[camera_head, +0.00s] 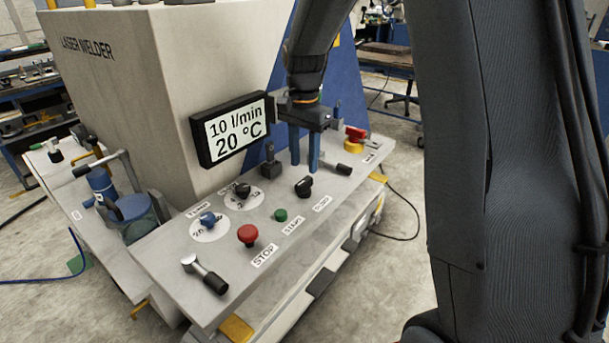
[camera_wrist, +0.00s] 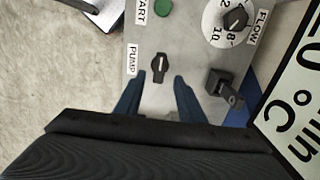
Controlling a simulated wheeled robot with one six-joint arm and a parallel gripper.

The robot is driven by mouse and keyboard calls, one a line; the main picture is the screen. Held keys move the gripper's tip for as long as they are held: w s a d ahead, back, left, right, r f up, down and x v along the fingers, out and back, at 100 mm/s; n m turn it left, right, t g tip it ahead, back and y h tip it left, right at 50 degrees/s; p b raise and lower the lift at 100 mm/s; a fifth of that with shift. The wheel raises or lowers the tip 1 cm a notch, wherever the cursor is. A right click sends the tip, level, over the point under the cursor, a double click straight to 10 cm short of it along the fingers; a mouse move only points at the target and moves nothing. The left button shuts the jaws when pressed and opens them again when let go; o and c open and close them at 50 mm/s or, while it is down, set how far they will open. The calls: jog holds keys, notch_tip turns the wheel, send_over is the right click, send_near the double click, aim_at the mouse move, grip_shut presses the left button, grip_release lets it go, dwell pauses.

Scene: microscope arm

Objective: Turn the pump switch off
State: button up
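The pump switch (camera_head: 304,186) is a small black rotary knob on the grey control panel, beside its PUMP label (camera_head: 322,203). In the wrist view the pump switch (camera_wrist: 159,66) shows a pale line running along the picture's vertical. My gripper (camera_head: 304,166) points down at the panel, just behind the switch in the head view. Its two blue fingers are apart with nothing between them. In the wrist view my gripper (camera_wrist: 157,80) has its fingertips either side of the switch's line, a little short of it. Whether they touch the panel I cannot tell.
A green start button (camera_head: 281,215), a red stop button (camera_head: 248,235), a blue knob (camera_head: 208,219) and a black flow dial (camera_head: 242,190) share the panel. A display (camera_head: 230,130) reads 10 l/min and 20 °C. A red-and-yellow switch (camera_head: 354,140) stands at the far end.

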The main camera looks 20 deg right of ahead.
aim_at(304, 180)
notch_tip(304, 180, down, 6)
jog(key=shift+f+p, duration=0.25)
jog(key=shift+p, duration=0.45)
grip_shut()
